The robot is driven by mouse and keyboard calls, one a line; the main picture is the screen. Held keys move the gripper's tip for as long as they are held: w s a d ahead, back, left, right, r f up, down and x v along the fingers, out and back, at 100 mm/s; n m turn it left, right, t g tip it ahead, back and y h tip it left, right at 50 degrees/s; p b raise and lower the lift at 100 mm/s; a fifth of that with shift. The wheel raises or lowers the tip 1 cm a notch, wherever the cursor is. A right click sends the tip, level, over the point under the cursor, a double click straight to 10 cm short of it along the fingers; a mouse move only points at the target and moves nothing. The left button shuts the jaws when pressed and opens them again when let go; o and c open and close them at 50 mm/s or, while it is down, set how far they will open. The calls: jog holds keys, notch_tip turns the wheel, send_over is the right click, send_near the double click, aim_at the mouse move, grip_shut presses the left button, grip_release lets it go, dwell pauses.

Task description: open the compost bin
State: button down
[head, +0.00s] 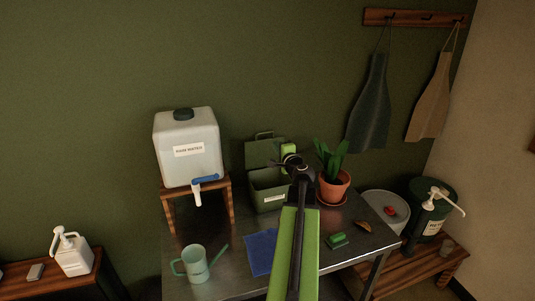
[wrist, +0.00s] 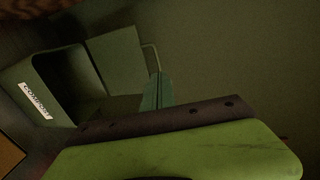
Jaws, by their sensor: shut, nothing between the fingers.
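The compost bin (head: 265,195) is a dark green box with a white label, standing on the metal table against the wall. Its lid (head: 262,152) stands raised at the back, and the bin's mouth is open. In the wrist view the bin (wrist: 45,85) is tilted at the left, its dark inside showing, with the lid (wrist: 117,58) upright and a thin wire handle (wrist: 153,55) at the lid's edge. My gripper (wrist: 157,80) is shut and empty, close to the lid's edge and handle. Whether it touches the lid I cannot tell.
A rain water tank (head: 187,155) with a blue tap stands on a wooden stand left of the bin. A potted plant (head: 333,180) is at the right.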

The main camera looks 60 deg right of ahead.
jog(key=f+b+x, duration=0.1)
jog(key=x, duration=1.3)
jog(key=shift+s+d, duration=0.2)
jog(key=shift+d, duration=0.1)
